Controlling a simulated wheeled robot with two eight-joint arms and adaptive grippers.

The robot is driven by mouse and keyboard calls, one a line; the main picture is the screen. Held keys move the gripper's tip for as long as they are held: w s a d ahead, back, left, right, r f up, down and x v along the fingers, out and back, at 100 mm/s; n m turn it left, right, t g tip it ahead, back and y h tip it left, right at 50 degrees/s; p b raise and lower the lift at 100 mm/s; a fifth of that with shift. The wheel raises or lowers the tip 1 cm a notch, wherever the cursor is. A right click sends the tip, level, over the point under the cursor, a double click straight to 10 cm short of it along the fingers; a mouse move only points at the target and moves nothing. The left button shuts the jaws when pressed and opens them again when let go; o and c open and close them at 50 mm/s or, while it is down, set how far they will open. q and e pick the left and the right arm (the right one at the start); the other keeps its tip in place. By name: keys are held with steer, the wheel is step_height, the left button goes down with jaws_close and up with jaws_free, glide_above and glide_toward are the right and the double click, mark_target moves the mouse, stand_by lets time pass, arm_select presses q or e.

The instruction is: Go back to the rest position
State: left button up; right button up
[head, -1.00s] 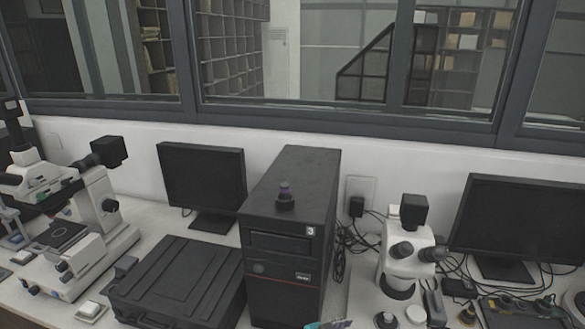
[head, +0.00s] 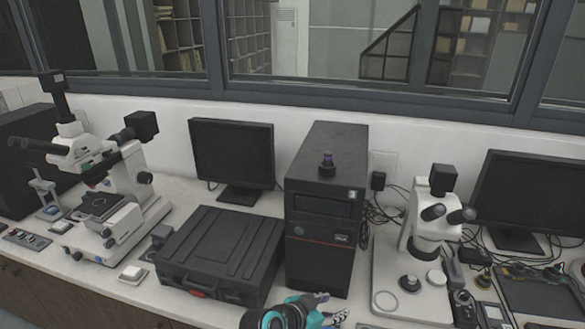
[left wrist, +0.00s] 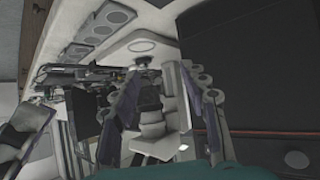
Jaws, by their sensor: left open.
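My left gripper (head: 328,308) is at the bottom edge of the head view, in front of the black tower unit (head: 321,235), with the teal and black end of my left arm beside it. In the left wrist view the two fingers of my left gripper (left wrist: 148,85) stand apart with nothing held between them. My right gripper does not show.
A black case (head: 222,255) lies left of the tower, with a monitor (head: 232,155) behind it. A large microscope (head: 115,190) stands at the left, a smaller one (head: 436,215) at the right. Cables, small devices and another monitor (head: 525,195) crowd the right side.

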arm_select(q)
steer(key=s+a+r+n+y, duration=0.1)
steer(key=s+a+n+y, duration=0.1)
steer(key=a, duration=0.7)
steer(key=s+a+n+y, duration=0.3)
steer(key=s+a, duration=0.3)
steer(key=a, duration=0.3)
steer(key=s+a+r+n+y, duration=0.1)
steer(key=s+a+n+y, duration=0.2)
steer(key=a, duration=0.6)
steer(key=shift+s+a+r+n, duration=0.2)
steer(key=shift+s+r+n, duration=0.1)
steer(key=shift+s+n, duration=0.4)
steer(key=shift+w+d, duration=0.1)
steer(key=shift+d, duration=0.05)
